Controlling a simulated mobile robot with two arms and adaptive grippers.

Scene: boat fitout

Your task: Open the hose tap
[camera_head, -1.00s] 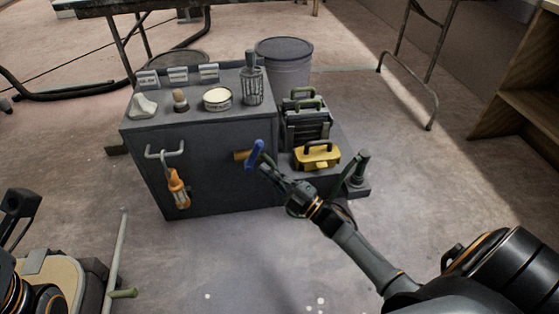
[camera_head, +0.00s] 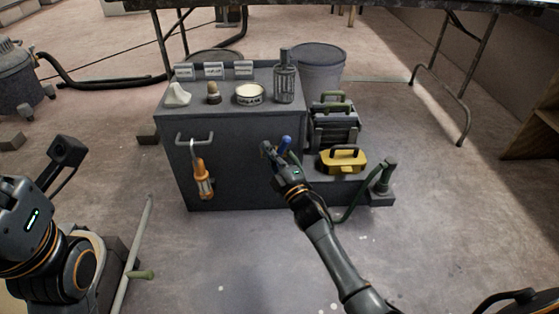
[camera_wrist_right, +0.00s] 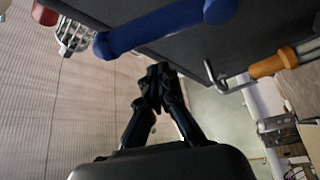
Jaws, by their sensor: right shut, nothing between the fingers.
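The hose tap's blue lever handle (camera_head: 285,143) stands out at the right part of the grey cabinet's front. It also shows large across the top of the right wrist view (camera_wrist_right: 165,25). The tap's body is hidden behind my right gripper in the head view. My right gripper (camera_head: 267,149) is shut and empty, its fingertips just left of the blue handle in the head view. In the right wrist view the closed fingertips (camera_wrist_right: 160,77) show below the handle, with a gap between them in the picture. My left arm is at the left edge; its fingers are unclear.
The grey cabinet (camera_head: 235,185) carries small items, a tin (camera_head: 249,94) and a caged lamp (camera_head: 285,80). An orange-handled tool (camera_head: 202,178) hangs on its front. A yellow case (camera_head: 342,160) and a post with a green hose (camera_head: 385,177) stand right.

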